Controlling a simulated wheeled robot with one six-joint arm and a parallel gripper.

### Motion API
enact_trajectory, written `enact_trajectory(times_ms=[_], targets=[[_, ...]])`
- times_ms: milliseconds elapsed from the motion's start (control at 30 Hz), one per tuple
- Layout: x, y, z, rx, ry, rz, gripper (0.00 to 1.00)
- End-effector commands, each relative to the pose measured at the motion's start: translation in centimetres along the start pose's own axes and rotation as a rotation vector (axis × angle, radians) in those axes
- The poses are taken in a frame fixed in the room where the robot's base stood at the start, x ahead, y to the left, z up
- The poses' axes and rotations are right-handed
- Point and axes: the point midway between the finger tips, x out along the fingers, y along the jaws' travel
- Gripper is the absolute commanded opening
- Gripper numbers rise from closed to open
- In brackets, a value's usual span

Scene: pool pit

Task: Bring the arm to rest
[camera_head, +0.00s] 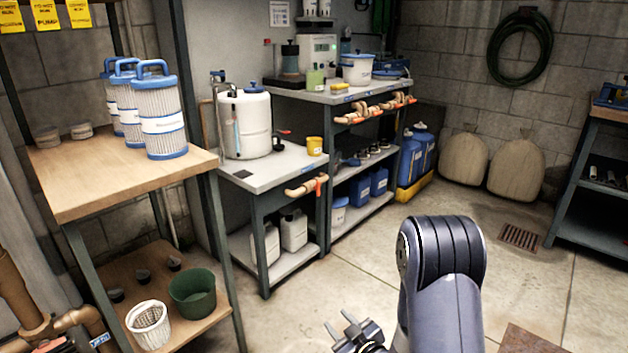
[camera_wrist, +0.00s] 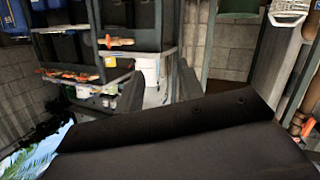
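My gripper (camera_head: 338,320) is low in the head view, below the raised elbow of my arm and over the concrete floor. Its two fingers stand apart with nothing visible between them. In the wrist view the two dark fingers (camera_wrist: 160,82) are also spread, with a gap between them. That view is turned nearly upside down, and the dark body of my gripper fills its lower part. A white container (camera_wrist: 148,68) shows beyond the fingers, apart from them.
A wooden-topped bench (camera_head: 75,185) with filter cartridges (camera_head: 163,120) stands at left. A grey bench (camera_head: 275,170) holds a white tank (camera_head: 245,125). Blue jugs (camera_head: 410,158) stand behind. The floor (camera_head: 370,270) around my arm is open up to a drain grate (camera_head: 520,237).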

Motion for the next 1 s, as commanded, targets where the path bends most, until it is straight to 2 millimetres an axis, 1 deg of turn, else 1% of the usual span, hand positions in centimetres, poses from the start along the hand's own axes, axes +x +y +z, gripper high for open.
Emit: enact_trajectory(times_ms=[267,633,800,1000], targets=[[-1.0,1.1,0.3,0.015,-0.144,0.03,0.36],[-3.3,2.2,0.9,0.057,-0.328,0.072,0.36],[-4.2,2.5,1.1,0.077,-0.385,0.087,0.36],[-4.7,2.6,1.2,0.087,-0.415,0.093,0.36]])
